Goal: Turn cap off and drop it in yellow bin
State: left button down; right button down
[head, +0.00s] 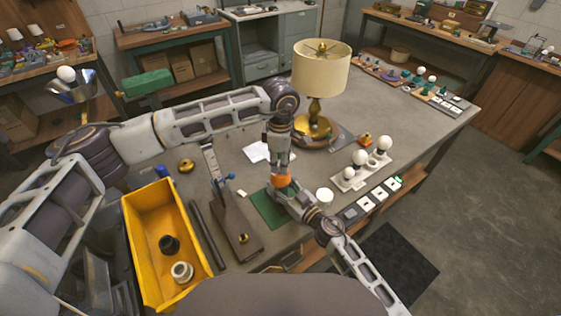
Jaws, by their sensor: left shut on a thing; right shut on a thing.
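A small orange piece (281,181) is between my two grippers, above the green mat (266,208). My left gripper (280,170) points down from above and is shut on the top of this piece. My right gripper (284,191) comes from the lower right and is shut on it lower down. The fingers hide most of the piece, so I cannot tell the cap from the body under it. The yellow bin (137,246) stands at the left front of the bench. A black ring (169,245) and a white ring (182,271) lie in it.
A brass lamp with a cream shade (321,70) stands behind my grippers. A holder with white bulbs (361,172) and a row of switches (372,200) are to the right. A brown wooden fixture (233,226) lies between bin and mat. A white round piece (324,195) is near my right gripper.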

pick_arm(q)
jog(key=n, duration=0.3)
jog(key=shift+n, duration=0.4)
jog(key=n, duration=0.4)
jog(key=shift+n, duration=0.3)
jog(key=n, duration=0.3)
jog(key=shift+n, duration=0.4)
jog(key=n, duration=0.3)
jog(key=shift+n, duration=0.4)
jog(key=n, duration=0.3)
jog(key=shift+r+n, duration=0.1)
jog(key=shift+n, duration=0.3)
jog(key=n, duration=0.3)
jog(key=shift+n, duration=0.4)
jog(key=n, duration=0.4)
jog(key=shift+w, duration=0.1)
jog(key=n, duration=0.3)
jog(key=shift+n, duration=0.3)
